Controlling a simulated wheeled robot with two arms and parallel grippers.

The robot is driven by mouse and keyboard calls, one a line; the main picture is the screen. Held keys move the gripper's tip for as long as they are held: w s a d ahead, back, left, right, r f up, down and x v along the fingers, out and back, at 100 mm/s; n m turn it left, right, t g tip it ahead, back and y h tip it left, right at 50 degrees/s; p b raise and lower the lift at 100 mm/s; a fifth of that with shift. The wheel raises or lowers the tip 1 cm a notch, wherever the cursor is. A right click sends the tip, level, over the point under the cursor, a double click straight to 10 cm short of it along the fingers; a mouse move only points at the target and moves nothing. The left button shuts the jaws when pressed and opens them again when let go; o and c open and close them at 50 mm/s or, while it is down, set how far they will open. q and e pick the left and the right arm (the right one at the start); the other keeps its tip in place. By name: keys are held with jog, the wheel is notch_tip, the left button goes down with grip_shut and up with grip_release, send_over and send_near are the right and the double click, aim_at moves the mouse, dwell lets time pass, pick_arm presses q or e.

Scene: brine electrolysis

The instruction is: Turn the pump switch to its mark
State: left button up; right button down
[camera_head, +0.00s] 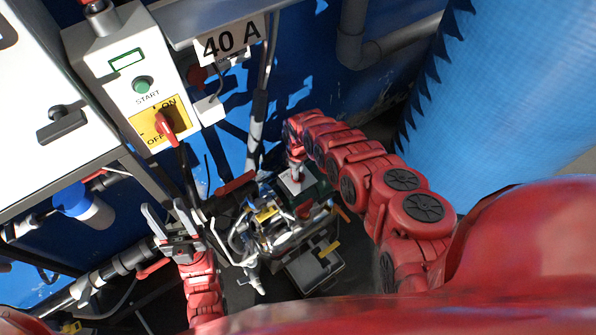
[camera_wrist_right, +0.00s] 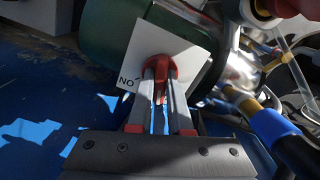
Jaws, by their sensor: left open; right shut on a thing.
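The pump switch (camera_wrist_right: 158,66) is a red round knob on a white square plate (camera_wrist_right: 188,57) fixed to a dark green pump body (camera_wrist_right: 113,27). The plate shows lettering that reads "NO" in the right wrist view, with a small dark mark beside it. My right gripper (camera_wrist_right: 160,78) is shut on the red knob, its fingers on both sides of it. In the head view the white plate (camera_head: 291,184) sits under my right gripper (camera_head: 296,165). The knob's exact angle is partly hidden by the fingers. My left gripper (camera_head: 168,217) is open and empty, left of the pump.
A white control box (camera_head: 107,60) with a green START button and a red ON/OFF handle (camera_head: 166,126) stands at the upper left. Pipes, hoses and fittings (camera_head: 266,222) crowd around the pump. A large blue tank (camera_head: 500,90) stands at the right.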

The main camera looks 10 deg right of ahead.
jog(key=m, duration=0.3)
jog(key=shift+m+p, duration=0.3)
jog(key=m, duration=0.5)
jog(key=shift+m+b, duration=0.3)
jog(key=shift+f+m, duration=0.1)
jog(key=shift+m, duration=0.3)
jog(key=shift+m+b, duration=0.65)
jog(key=shift+m, duration=0.65)
jog(key=c, duration=0.8)
grip_release()
jog(key=shift+c, duration=0.2)
jog(key=shift+r, duration=0.25)
